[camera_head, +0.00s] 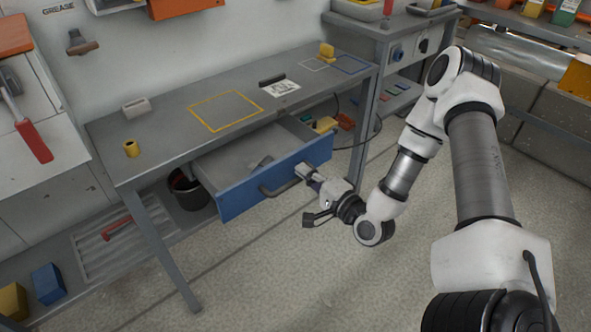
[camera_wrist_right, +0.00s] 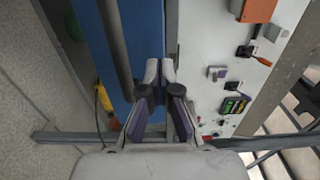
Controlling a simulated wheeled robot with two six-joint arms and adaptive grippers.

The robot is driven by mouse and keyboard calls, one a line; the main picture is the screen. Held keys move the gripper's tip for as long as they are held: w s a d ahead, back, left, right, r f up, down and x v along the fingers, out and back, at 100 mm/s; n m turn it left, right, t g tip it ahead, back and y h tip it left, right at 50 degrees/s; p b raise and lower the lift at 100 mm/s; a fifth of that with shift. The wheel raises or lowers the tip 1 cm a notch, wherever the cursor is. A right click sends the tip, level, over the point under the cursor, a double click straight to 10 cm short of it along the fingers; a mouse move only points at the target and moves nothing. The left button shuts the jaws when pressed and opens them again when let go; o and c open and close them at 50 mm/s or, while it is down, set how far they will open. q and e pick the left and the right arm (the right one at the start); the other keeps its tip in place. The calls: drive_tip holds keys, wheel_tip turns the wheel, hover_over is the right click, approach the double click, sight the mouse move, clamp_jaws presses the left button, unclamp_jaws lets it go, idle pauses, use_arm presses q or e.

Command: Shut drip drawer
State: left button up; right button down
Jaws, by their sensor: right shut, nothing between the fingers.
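The drip drawer (camera_head: 232,204) has a blue front and a dark bar handle (camera_head: 279,187). It stands pulled out from under the grey workbench, with its grey inside open to view and a small grey item lying in it. My right gripper (camera_head: 302,171) is at the drawer front, near the right end of the handle, shut and empty. In the right wrist view the closed fingertips (camera_wrist_right: 160,70) are over the blue front (camera_wrist_right: 143,30), beside the dark handle (camera_wrist_right: 115,45). I cannot tell whether they touch it. My left gripper is not in view.
The grey bench top (camera_head: 180,135) carries a yellow roll (camera_head: 131,149), a grey block (camera_head: 136,107) and a yellow item (camera_head: 326,52). A black bucket (camera_head: 188,190) stands below, left of the drawer. Bench legs (camera_head: 165,245) stand at the sides. The floor in front is clear.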

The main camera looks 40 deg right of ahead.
sight(288, 162)
drive_tip(key=shift+w+a, duration=0.15)
drive_tip(key=shift+w, duration=1.65)
drive_tip(key=w+b, duration=0.2)
drive_tip(key=w, duration=0.1)
drive_tip(key=w+b, duration=0.2)
drive_tip(key=shift+w+a+f, duration=0.25)
drive_tip(key=shift+f, duration=0.15)
drive_tip(key=w, duration=0.2)
drive_tip(key=w+b, duration=0.1)
drive_tip(key=w, duration=0.2)
drive_tip(key=w+b, duration=0.1)
drive_tip(key=w, duration=0.1)
drive_tip(key=shift+w+a+r, duration=0.2)
drive_tip(key=shift+a+r, duration=0.05)
drive_tip(key=shift+r, duration=0.05)
drive_tip(key=shift+w+r, duration=0.1)
drive_tip(key=shift+w, duration=0.05)
